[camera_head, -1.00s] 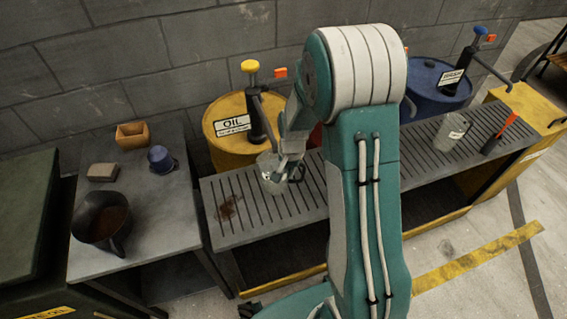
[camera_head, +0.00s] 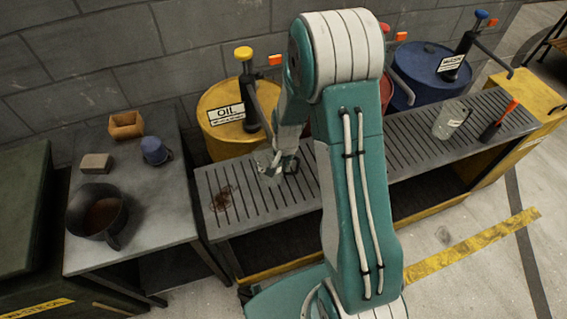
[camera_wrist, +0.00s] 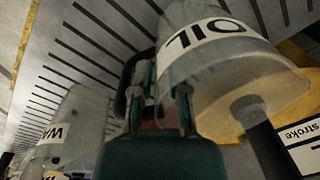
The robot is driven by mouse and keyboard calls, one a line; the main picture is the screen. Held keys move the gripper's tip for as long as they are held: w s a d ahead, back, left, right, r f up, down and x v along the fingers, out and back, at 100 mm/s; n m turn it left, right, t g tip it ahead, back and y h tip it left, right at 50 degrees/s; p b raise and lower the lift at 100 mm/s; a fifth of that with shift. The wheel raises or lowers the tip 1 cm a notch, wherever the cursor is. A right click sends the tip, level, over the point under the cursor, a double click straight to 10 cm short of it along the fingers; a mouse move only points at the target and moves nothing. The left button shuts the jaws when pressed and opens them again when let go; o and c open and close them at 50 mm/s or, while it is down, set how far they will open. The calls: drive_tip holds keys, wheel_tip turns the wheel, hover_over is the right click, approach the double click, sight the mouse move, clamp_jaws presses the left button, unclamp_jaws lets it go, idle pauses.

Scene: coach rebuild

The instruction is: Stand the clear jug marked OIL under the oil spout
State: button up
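The clear jug marked OIL (camera_head: 265,160) is on or just above the slatted bench, close below the outlet of the oil pump on the yellow drum (camera_head: 216,141). It looks roughly upright. In the wrist view the jug (camera_wrist: 215,62) is large and close, with its OIL label showing. My gripper (camera_wrist: 160,95) is at the jug's near side, by its handle; in the head view the gripper (camera_head: 284,164) is just right of the jug. The fingers are spaced apart, but whether they grip the handle is unclear. The exact spout alignment is partly hidden by my arm.
A blue drum (camera_head: 425,62) is behind. A left table holds a dark pot (camera_head: 85,222), blue cup (camera_head: 154,151) and small boxes.

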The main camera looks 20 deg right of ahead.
drive_tip(key=shift+d, duration=0.15)
drive_tip(key=shift+r, duration=0.15)
drive_tip(key=s+a+r+n+t, duration=0.1)
drive_tip(key=s+r, duration=0.2)
drive_tip(key=r, duration=0.5)
drive_tip(key=s+r+n+t, duration=0.1)
drive_tip(key=s+r+n, duration=0.15)
drive_tip(key=r, duration=0.65)
drive_tip(key=s+a+r+t, duration=0.1)
drive_tip(key=s+r, duration=0.2)
drive_tip(key=r, duration=0.5)
drive_tip(key=s+a+r+n+t, duration=0.1)
drive_tip(key=s+r+n, duration=0.3)
drive_tip(key=s, duration=0.8)
wheel_tip(320, 180, up, 2)
drive_tip(key=shift+s+r+t, duration=0.1)
drive_tip(key=shift+s+t, duration=0.05)
drive_tip(key=shift+t, duration=0.45)
drive_tip(key=shift+n, duration=0.25)
